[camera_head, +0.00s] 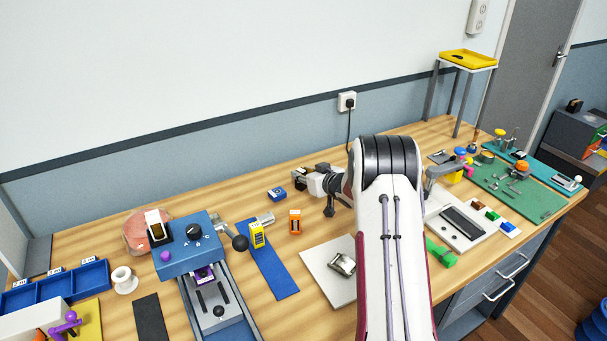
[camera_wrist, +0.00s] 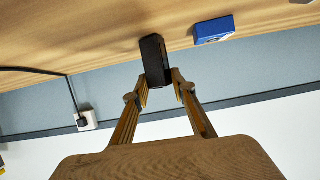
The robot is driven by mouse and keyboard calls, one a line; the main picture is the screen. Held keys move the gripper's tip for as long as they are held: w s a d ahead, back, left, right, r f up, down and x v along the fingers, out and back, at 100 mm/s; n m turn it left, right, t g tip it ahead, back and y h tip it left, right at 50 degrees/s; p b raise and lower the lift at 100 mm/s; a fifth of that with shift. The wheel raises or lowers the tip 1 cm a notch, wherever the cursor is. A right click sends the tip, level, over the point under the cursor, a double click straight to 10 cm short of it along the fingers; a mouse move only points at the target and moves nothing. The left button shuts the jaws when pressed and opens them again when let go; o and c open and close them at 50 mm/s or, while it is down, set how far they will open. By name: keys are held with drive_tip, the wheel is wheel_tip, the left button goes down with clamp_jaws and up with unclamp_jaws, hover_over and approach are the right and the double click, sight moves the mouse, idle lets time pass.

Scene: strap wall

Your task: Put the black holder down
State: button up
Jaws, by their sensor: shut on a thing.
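The black holder (camera_wrist: 153,56) is a dark upright block held between the fingertips of my gripper (camera_wrist: 160,88) in the wrist view. The wrist view is upside down, with the tabletop at the top and the wall below. In the head view my gripper (camera_head: 306,178) reaches left from my arm near the back of the bench. The holder is small and dark there and hard to separate from the fingers. I cannot tell whether its bottom touches the wood.
A small blue box (camera_head: 276,194) lies just left of my gripper; it also shows in the wrist view (camera_wrist: 214,30). An orange block (camera_head: 295,222) stands in front. A wall socket (camera_head: 347,101) with a cable is behind. Bare wood lies around the blue box.

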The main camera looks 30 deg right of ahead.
drive_tip(key=shift+f, duration=0.1)
drive_tip(key=o, duration=1.2)
drive_tip(key=shift+v, duration=6.05)
drive_tip(key=shift+r, duration=0.3)
